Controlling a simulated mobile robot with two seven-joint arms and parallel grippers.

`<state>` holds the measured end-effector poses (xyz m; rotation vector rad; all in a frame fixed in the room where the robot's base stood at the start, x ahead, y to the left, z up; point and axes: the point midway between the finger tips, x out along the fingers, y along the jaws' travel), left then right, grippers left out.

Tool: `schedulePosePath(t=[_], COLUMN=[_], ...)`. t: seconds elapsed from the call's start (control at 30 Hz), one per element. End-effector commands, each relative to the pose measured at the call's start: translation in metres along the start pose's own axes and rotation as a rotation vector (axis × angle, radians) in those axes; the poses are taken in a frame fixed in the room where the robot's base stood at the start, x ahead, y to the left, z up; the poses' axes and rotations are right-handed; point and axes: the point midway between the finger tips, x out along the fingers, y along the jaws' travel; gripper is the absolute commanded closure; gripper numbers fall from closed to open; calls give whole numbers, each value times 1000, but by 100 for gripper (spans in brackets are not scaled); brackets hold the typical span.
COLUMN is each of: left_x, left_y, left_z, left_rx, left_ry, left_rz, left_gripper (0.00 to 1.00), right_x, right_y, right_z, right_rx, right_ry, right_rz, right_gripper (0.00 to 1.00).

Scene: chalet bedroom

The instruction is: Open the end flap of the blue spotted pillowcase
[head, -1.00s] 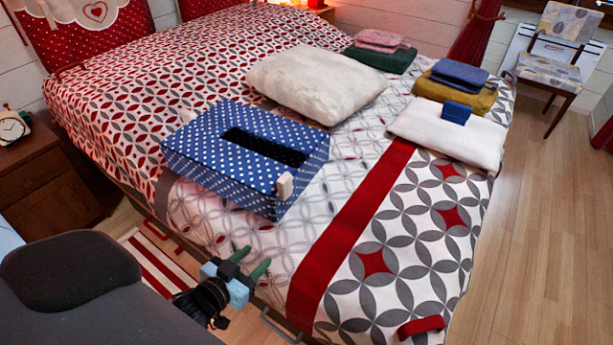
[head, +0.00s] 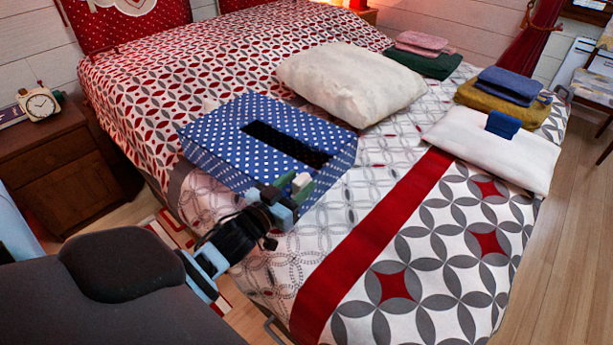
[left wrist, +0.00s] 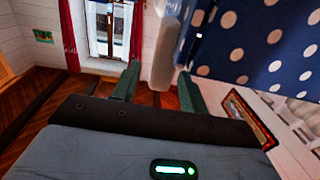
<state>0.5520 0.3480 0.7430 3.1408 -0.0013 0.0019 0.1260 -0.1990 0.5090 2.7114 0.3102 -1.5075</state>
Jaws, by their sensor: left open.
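The blue spotted pillowcase (head: 215,135) lies box-shaped on the bed, with a long dark opening (head: 285,145) in its top. A pale tab (head: 302,181) stands at its near right corner. My left gripper (head: 286,187) is at that corner, close to the tab, with its jaws open. In the left wrist view, the tab (left wrist: 163,58) shows between and just beyond the two green fingertips (left wrist: 157,82). The spotted cloth (left wrist: 250,40) fills the upper right there. I cannot tell whether a finger touches the tab. My right gripper is out of view.
A white pillow (head: 350,85) lies behind the pillowcase. A flat white piece with a blue tab (head: 490,150) and folded blue and mustard cloths (head: 505,90) lie to the right. The patterned bed (head: 425,250) is clear at front right. A nightstand (head: 65,165) stands left.

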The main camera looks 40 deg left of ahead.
Motion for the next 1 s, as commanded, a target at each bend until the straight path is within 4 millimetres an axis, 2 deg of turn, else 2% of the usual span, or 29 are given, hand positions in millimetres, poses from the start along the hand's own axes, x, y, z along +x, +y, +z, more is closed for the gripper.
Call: schedulePosePath(t=[0.1, 0.3, 0.67, 1.0], left_x=[17, 33, 36, 36], left_y=[0, 0, 0, 0], left_z=[0, 0, 0, 0], left_rx=[2, 1, 1, 1], left_ry=[1, -1, -2, -1], left_rz=[0, 0, 0, 0], left_gripper=[56, 56, 56, 100], right_x=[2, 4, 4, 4], right_y=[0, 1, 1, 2], right_z=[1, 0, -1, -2], right_rx=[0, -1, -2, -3], right_ry=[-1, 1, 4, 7], right_rz=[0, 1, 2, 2], right_gripper=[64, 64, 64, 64])
